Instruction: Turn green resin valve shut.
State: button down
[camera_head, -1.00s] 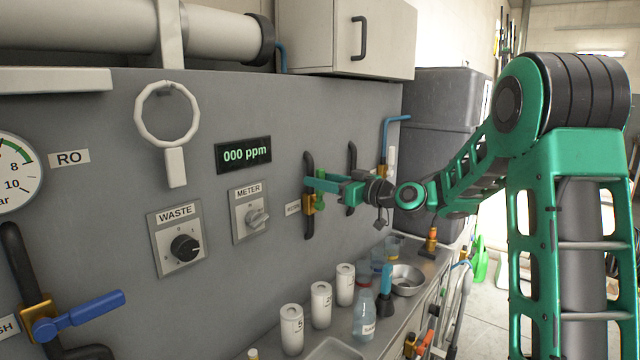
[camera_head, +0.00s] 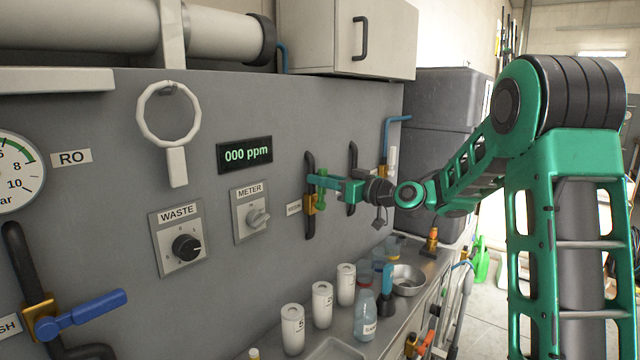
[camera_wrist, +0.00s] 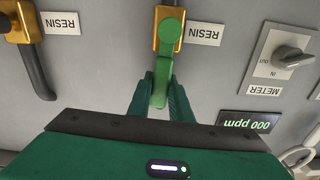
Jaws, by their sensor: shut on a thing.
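The green resin valve has a green lever handle (camera_wrist: 164,65) on a brass body (camera_wrist: 157,28), beside a RESIN label in the wrist view. In the head view the brass body (camera_head: 310,204) sits on a dark vertical pipe on the grey panel, with the green handle (camera_head: 321,190) to its right. My gripper (camera_wrist: 162,92) is shut on the handle's free end, one finger on each side. In the head view my gripper (camera_head: 318,182) reaches in from the right. It partly hides the handle there.
A second brass valve body (camera_wrist: 18,22) with its own RESIN label is to the left in the wrist view. The METER knob (camera_head: 257,217) and WASTE knob (camera_head: 186,247) are on the panel. Bottles, white canisters (camera_head: 322,303) and a metal bowl (camera_head: 405,280) stand on the counter below.

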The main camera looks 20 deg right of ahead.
jog(key=w+d+f+m, duration=0.4)
jog(key=d+f+m, duration=0.2)
jog(key=m, duration=1.1)
jog(key=shift+w+d+f, duration=0.15)
jog(key=shift+d+f, duration=0.1)
jog(key=shift+f, duration=0.55)
jog(key=shift+m, duration=0.3)
jog(key=c, duration=1.6)
grip_release()
jog(key=shift+f, duration=0.15)
jog(key=shift+a, duration=0.2)
jog(key=v, duration=1)
jog(key=shift+s+d, duration=0.25)
jog(key=shift+s, duration=0.05)
